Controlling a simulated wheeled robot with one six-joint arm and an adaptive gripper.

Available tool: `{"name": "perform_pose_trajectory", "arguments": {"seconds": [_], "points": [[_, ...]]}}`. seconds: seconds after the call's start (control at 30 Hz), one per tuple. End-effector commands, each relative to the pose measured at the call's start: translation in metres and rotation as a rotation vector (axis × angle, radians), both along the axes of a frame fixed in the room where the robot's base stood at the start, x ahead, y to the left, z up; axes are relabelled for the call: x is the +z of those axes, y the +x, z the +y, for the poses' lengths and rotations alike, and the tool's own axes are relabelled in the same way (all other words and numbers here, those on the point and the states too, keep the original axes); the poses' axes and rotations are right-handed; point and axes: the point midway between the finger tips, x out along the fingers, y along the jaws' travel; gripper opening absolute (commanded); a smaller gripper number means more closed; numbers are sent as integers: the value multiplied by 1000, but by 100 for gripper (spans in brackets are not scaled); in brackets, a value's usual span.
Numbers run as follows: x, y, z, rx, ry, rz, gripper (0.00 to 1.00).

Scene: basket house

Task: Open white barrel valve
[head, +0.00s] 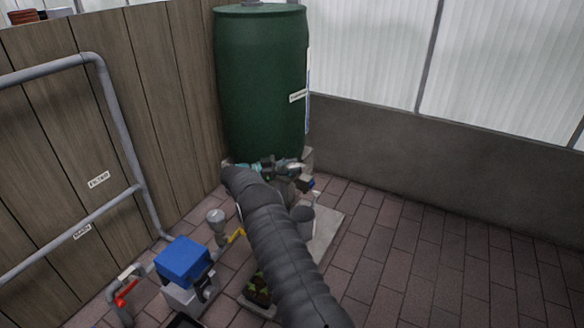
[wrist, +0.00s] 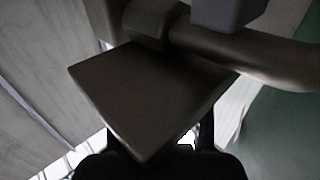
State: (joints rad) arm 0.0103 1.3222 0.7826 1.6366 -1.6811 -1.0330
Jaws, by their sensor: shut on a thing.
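The green barrel (head: 262,85) stands in the far corner. A small pale piece (head: 292,163), possibly the white valve, shows low at its foot, partly hidden by my arm. My gripper (head: 286,176) is there at the end of my dark arm, and its fingers are hard to make out. In the wrist view, my gripper (wrist: 160,128) is shut on a flat, shadowed valve handle (wrist: 150,95), with a finger on each side. The handle sits below a rounded valve body and pipe (wrist: 265,58). Its colour is too dark to confirm as white.
A blue-topped box (head: 184,262), a red-handled valve (head: 125,292) and a yellow-handled valve (head: 236,236) stand at lower left. Grey pipes (head: 115,120) run along the wooden fence. A dark cylinder (head: 302,222) stands beside my arm. The brick floor at right is clear.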

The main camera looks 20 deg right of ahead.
Motion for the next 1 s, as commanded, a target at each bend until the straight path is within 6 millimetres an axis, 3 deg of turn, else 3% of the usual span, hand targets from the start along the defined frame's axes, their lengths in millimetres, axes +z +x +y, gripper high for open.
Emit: {"name": "perform_pose_trajectory", "arguments": {"seconds": [0.07,0.1,0.2,0.63,1.0], "points": [[0,-2,-3,-7,-1,1,16],[0,-2,-3,-7,-1,1,58],[0,-1,-1,-4,-1,1,76],[0,2,12,3,0,0,76],[-1,11,79,2,-1,-1,76]]}}
